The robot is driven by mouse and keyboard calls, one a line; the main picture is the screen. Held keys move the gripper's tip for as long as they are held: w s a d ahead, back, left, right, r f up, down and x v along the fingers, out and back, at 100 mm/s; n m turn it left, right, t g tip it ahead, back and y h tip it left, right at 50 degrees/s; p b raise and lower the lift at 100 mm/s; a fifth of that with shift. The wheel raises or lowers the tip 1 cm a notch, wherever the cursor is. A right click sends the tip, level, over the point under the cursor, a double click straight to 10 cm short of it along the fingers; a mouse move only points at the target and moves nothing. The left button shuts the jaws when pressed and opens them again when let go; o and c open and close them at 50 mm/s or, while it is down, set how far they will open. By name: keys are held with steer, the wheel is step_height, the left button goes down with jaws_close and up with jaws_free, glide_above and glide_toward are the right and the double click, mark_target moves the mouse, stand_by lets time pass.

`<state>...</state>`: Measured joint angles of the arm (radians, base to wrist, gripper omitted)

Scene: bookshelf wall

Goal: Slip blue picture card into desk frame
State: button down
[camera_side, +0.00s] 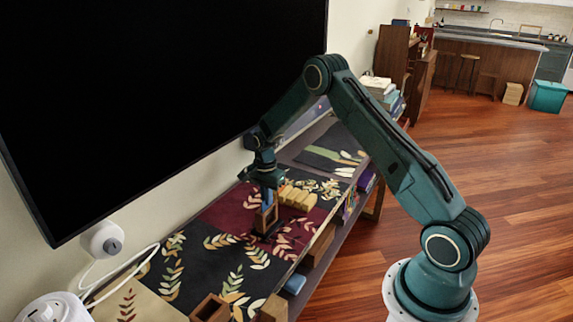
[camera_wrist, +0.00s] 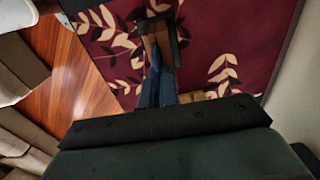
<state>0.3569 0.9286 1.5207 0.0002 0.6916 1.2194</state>
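The desk frame (camera_side: 265,217) is a small brown wooden piece with a dark base, standing on the leaf-patterned runner. It also shows in the wrist view (camera_wrist: 155,38), brown with dark edges, beyond the gripper. My gripper (camera_side: 267,187) points down directly above the frame. A blue piece, the blue picture card (camera_side: 268,196), shows between the gripper and the frame, and my gripper appears shut on it. In the wrist view the blue card (camera_wrist: 158,85) reaches towards the frame. I cannot tell whether its lower edge is inside the frame. The fingertips are mostly hidden.
The leaf-patterned runner (camera_side: 222,241) covers the low shelf top. Tan blocks (camera_side: 297,197) lie close right of the frame. An open wooden box (camera_side: 210,309) stands at the front. A large black screen (camera_side: 150,90) hangs along the wall behind. Books (camera_side: 384,92) are stacked farther back.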

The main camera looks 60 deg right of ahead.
steer(key=shift+f, duration=0.55)
steer(key=c, duration=1.2)
jaws_free()
steer(key=shift+r, duration=3.5)
